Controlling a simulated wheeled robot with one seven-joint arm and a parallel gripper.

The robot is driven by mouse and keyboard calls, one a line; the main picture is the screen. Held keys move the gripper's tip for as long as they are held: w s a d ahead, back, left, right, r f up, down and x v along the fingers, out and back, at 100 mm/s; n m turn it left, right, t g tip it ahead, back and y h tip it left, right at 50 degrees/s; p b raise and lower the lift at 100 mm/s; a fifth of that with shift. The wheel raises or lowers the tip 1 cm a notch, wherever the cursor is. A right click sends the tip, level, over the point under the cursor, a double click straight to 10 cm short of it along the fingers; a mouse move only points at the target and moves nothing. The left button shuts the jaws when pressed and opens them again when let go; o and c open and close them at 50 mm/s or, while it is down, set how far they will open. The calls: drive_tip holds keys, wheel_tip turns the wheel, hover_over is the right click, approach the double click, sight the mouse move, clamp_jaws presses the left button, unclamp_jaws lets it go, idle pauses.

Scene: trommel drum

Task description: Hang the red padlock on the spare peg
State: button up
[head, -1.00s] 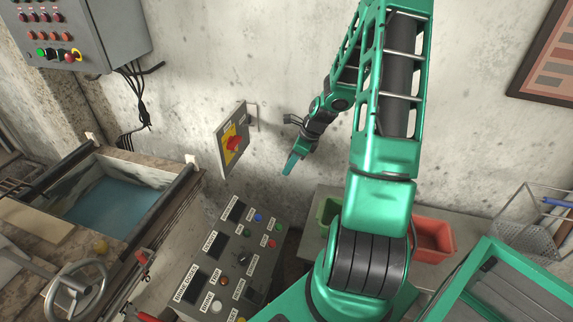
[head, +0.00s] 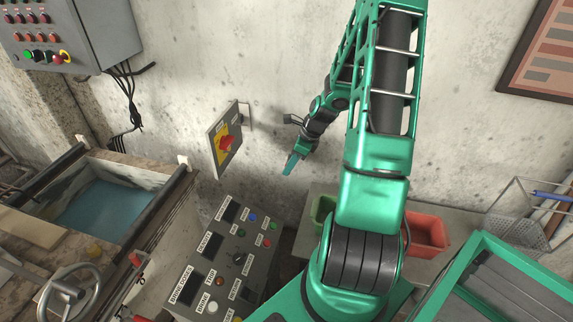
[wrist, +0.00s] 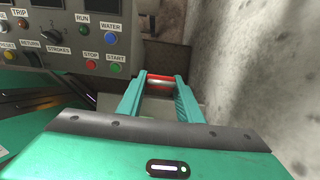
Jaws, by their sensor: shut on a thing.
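In the wrist view, the two green fingers of my gripper (wrist: 160,98) are closed on a small red thing with pale metal edges, which looks like the red padlock (wrist: 159,82). Its shape is mostly hidden between the fingertips. In the head view, my gripper (head: 291,165) hangs in front of the concrete wall, right of the yellow switch plate with a red knob (head: 226,142). I cannot make out the padlock there. I cannot pick out the spare peg in either view.
A grey control console (head: 221,262) with buttons stands below my gripper. A red bin (head: 428,233) and a green bin (head: 320,212) sit on a bench to the right. A wire basket (head: 515,232) is at far right. A water-filled tank (head: 105,205) is at left.

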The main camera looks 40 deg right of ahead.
drive_tip(key=shift+s, duration=0.1)
drive_tip(key=s+d, duration=0.3)
drive_tip(key=s, duration=0.2)
drive_tip(key=shift+d, duration=0.2)
idle(0.7)
drive_tip(key=shift+w, duration=0.1)
idle(0.8)
drive_tip(key=w+r+t+h, duration=0.1)
drive_tip(key=w+r, duration=0.1)
drive_tip(key=w, duration=0.9)
drive_tip(key=w+r+h, duration=0.1)
drive_tip(key=w+r, duration=0.1)
drive_tip(key=w, duration=0.9)
drive_tip(key=w+a+f, duration=0.1)
drive_tip(key=w+a, duration=0.4)
drive_tip(key=w, duration=0.3)
drive_tip(key=shift+a+f+n, duration=0.15)
drive_tip(key=shift+a+n, duration=0.15)
drive_tip(key=shift+a, duration=0.1)
drive_tip(key=o, duration=1.2)
